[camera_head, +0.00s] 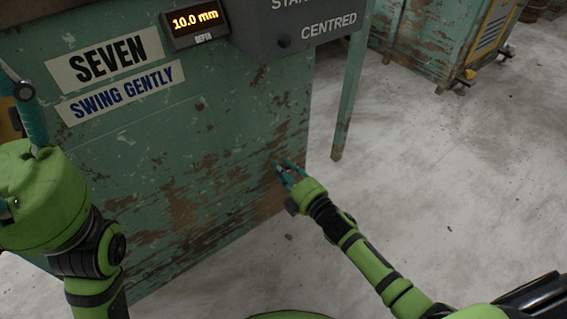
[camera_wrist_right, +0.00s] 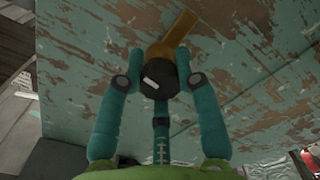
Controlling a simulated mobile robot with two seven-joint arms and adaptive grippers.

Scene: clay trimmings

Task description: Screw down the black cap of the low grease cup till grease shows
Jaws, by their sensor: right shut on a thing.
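The black cap (camera_wrist_right: 160,84) with a white mark on its face sits at the near end of a brass-coloured grease cup (camera_wrist_right: 160,52) in the right wrist view. My right gripper (camera_head: 286,168) is low at the right edge of the green machine side. In the wrist view, its teal fingers (camera_wrist_right: 160,62) close around the cap from both sides. In the head view, the cup and cap are too small or hidden to make out. I cannot tell whether grease shows. My left gripper (camera_head: 28,105) is partly cut off at the left edge, away from the cup.
The worn green machine panel (camera_head: 170,180) carries signs reading "SEVEN" and "SWING GENTLY". A display (camera_head: 195,20) reads 10.0 mm, beside a grey box (camera_head: 300,30) marked "CENTRED". A machine leg (camera_head: 350,100) stands right of the panel. The pale floor (camera_head: 460,170) is largely clear.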

